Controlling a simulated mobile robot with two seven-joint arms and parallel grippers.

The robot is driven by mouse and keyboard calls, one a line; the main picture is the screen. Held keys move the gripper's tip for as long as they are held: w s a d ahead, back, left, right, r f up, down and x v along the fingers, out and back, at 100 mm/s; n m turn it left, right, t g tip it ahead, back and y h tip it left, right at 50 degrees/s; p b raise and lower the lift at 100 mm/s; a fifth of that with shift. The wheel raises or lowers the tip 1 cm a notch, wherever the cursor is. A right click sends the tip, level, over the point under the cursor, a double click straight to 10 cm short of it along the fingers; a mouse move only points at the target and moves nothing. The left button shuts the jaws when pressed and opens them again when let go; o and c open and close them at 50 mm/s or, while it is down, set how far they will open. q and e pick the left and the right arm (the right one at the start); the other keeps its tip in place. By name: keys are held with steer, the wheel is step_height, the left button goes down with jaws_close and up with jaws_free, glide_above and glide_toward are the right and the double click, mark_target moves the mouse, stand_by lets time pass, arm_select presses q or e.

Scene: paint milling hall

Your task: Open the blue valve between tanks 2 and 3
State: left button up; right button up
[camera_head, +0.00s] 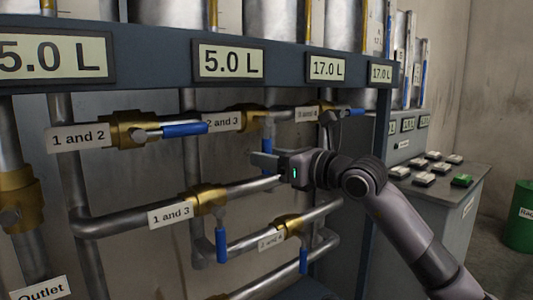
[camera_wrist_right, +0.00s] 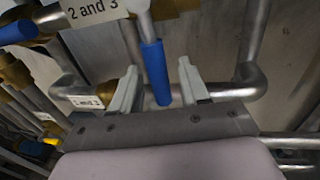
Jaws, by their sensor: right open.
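The valve labelled "2 and 3" (camera_head: 222,121) sits on the upper pipe row, and its blue handle (camera_head: 267,146) hangs down, crosswise to the pipe. My right gripper (camera_head: 258,162) is at the handle's lower end, its fingers pointing left in the head view. In the right wrist view the blue handle (camera_wrist_right: 154,68) reaches down between the two open fingers of the right gripper (camera_wrist_right: 157,72), with a gap visible on both sides. The handle's lower end is partly hidden by the gripper in the head view. My left gripper is not in view.
Neighbouring valves have blue handles too: "1 and 2" (camera_head: 185,129) lies level, while "1 and 3" (camera_head: 221,245) and "2 and 4" (camera_head: 303,255) hang down. Pipes run close around the gripper. A button console (camera_head: 455,210) and green bin (camera_head: 520,225) stand right.

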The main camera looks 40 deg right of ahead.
steer(key=shift+w+a, duration=0.2)
steer(key=shift+w, duration=0.3)
jaws_close()
